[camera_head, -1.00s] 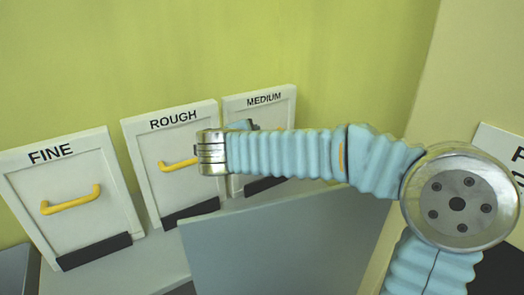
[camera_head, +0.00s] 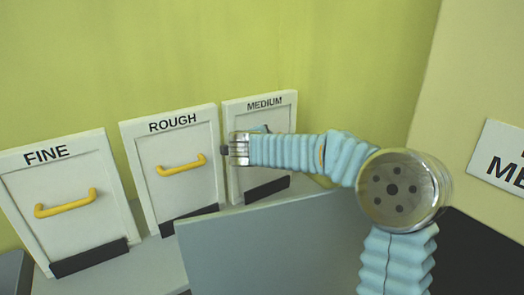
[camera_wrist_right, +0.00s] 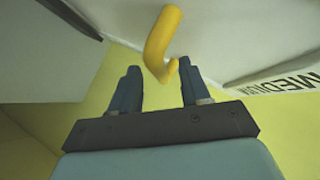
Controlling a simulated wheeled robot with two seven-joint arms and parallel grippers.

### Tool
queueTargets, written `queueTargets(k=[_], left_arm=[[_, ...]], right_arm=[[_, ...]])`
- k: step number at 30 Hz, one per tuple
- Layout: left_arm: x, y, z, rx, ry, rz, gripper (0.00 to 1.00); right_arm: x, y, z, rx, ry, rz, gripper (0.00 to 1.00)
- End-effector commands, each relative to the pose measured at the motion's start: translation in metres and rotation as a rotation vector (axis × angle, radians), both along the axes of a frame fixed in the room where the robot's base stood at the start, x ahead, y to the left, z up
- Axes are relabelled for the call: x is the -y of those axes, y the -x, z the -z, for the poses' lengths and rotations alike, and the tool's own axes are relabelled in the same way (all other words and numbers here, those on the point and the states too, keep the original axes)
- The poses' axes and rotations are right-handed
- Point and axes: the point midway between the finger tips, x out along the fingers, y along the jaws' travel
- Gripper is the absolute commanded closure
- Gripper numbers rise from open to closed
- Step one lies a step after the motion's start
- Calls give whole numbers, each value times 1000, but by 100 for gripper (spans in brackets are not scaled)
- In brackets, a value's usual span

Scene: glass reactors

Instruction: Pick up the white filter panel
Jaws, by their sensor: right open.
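Three white filter panels with black labels stand in the head view: FINE (camera_head: 85,172) at left, ROUGH (camera_head: 163,134) in the middle and MEDIUM (camera_head: 240,112) at right. Yellow handles show on FINE (camera_head: 66,203) and ROUGH (camera_head: 181,165); my right wrist hides the one on MEDIUM. My right gripper is in front of MEDIUM, its fingers mostly hidden in the head view. In the right wrist view the right gripper (camera_wrist_right: 157,72) is open, with a yellow handle (camera_wrist_right: 161,38) at its fingertips, its near end close to the right finger. The MEDIUM label (camera_wrist_right: 290,84) is beside it. My left gripper is out of view.
The panels stand in dark holders (camera_head: 90,257) on a grey surface, against a yellow-green wall (camera_head: 180,50). A large grey panel (camera_head: 285,245) stands in front of them, below my right arm. A white sign (camera_head: 500,155) is on the right wall.

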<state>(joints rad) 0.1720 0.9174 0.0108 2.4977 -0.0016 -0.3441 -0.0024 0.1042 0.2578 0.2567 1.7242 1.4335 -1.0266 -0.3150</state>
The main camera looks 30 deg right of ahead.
Motion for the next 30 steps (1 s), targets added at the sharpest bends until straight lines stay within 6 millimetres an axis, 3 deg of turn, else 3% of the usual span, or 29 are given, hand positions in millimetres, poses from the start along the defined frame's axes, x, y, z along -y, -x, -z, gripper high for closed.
queueTargets(k=[5, 14, 30], left_arm=[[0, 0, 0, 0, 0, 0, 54], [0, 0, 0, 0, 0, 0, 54], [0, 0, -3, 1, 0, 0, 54]], right_arm=[[0, 0, 0, 0, 0, 0, 54], [0, 0, 0, 0, 0, 0, 100], [0, 0, -8, 3, 2, 0, 100]])
